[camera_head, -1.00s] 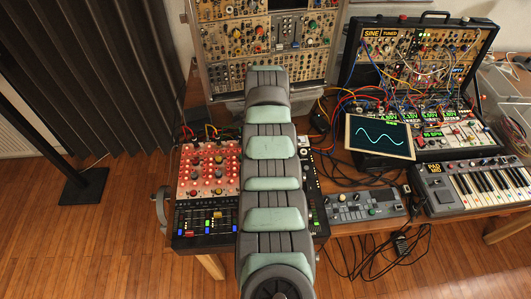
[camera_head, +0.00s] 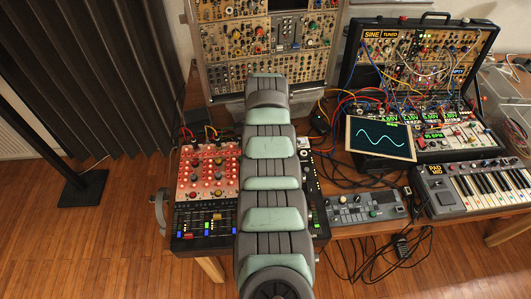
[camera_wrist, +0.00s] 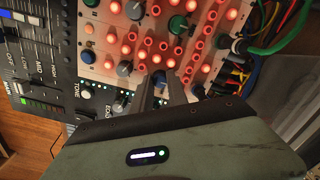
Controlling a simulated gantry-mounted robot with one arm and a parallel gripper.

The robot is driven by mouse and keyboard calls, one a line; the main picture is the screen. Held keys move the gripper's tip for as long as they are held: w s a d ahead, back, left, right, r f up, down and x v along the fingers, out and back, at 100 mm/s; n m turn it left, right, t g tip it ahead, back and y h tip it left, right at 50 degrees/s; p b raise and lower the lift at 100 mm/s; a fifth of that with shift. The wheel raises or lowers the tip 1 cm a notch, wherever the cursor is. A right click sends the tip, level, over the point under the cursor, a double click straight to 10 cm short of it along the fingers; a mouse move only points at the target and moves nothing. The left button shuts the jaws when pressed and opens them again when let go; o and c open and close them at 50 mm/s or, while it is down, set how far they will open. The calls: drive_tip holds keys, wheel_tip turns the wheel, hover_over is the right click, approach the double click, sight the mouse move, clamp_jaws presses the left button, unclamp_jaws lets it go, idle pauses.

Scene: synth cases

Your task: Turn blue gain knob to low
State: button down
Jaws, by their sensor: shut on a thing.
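In the wrist view, my gripper (camera_wrist: 161,80) reaches onto a pale panel (camera_wrist: 113,42) with several glowing red-orange lights and knobs. Its two dark fingers are closed around a small knob between the tips. In the head view the panel (camera_head: 208,171) lies left of my arm, which hides my gripper.
A black fader mixer (camera_head: 205,240) adjoins the panel. Coloured cables (camera_wrist: 270,45) run close to the right of my gripper in the wrist view. A scope screen (camera_head: 380,138), a small grey device (camera_head: 365,206) and a keyboard (camera_head: 478,185) stand to the right.

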drive_tip(key=shift+n, duration=0.3)
drive_tip(key=n, duration=1.1)
idle(0.5)
drive_tip(key=shift+n, duration=0.3)
idle(0.3)
drive_tip(key=c, duration=1.3)
unclamp_jaws()
